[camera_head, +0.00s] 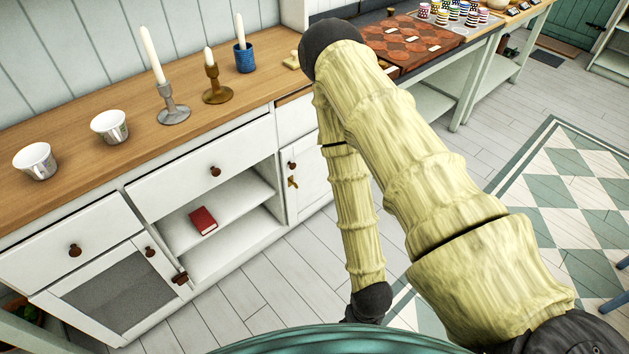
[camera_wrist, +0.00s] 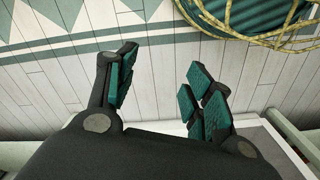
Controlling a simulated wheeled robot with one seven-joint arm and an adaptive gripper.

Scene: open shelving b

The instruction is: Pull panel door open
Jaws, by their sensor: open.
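The white cabinet shows in the head view with two doors. A white panel door (camera_head: 307,181) with a brass key and a dark knob is at its right end and looks shut. A door with a grey panel (camera_head: 117,289) is at the lower left and also looks shut, with dark knobs near its upper right. I cannot tell which one the task means. My gripper (camera_wrist: 162,60) is open and empty in the wrist view, over the plank floor.
An open shelf holds a red book (camera_head: 203,221). Above, the wooden counter (camera_head: 85,140) carries two cups, candlesticks and a blue pot. A patterned rug (camera_head: 565,190) lies to the right. A pale ledge (camera_wrist: 265,140) lies below the gripper in the wrist view.

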